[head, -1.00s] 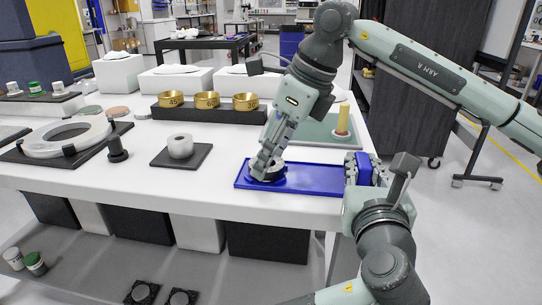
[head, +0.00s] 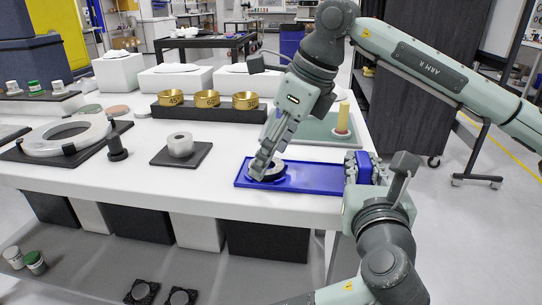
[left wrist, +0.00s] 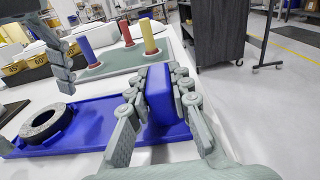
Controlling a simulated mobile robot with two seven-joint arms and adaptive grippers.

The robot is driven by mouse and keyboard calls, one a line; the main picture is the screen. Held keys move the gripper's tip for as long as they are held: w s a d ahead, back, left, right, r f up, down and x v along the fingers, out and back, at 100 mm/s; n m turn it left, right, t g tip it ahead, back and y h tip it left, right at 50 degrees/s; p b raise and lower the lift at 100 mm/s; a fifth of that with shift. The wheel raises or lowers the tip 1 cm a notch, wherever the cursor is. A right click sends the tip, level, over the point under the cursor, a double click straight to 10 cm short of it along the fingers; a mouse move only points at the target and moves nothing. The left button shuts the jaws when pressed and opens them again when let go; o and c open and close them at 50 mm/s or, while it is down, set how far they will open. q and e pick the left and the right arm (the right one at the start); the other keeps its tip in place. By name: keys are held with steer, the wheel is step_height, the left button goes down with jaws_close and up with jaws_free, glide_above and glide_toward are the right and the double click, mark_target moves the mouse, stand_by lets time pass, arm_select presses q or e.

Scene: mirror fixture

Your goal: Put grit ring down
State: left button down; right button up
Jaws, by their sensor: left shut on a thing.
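The grit ring (head: 272,172) is a dark ring with a pale rim, lying flat at the left end of the blue tray (head: 315,178). It also shows whole on the tray in the left wrist view (left wrist: 45,123). My right gripper (head: 262,165) is at the ring, one finger in front of it in the head view. In the left wrist view a finger (left wrist: 66,80) stands just beyond the ring with a gap, so the jaws look open. My left gripper (left wrist: 160,100) is shut on the tray's upright blue end at its right side (head: 362,170).
A green mat with a yellow post (head: 342,118) lies behind the tray. A black block holding brass rings (head: 207,100) stands behind left. A pale cylinder (head: 180,145) on a dark pad and a black peg (head: 116,148) are left of the tray.

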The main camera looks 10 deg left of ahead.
steer(key=v, duration=1.1)
steer(key=shift+r, duration=0.3)
steer(key=shift+d, duration=0.1)
arm_select(q)
steer(key=c, duration=1.3)
jaws_free()
steer(key=s, duration=1.2)
steer(key=shift+r, duration=0.3)
steer(key=w, duration=1.1)
steer(key=shift+w+f, duration=0.25)
steer(key=shift+w, duration=0.25)
arm_select(e)
glide_above(279, 168)
step_height(279, 168, down, 7)
steer(key=shift+f, duration=0.2)
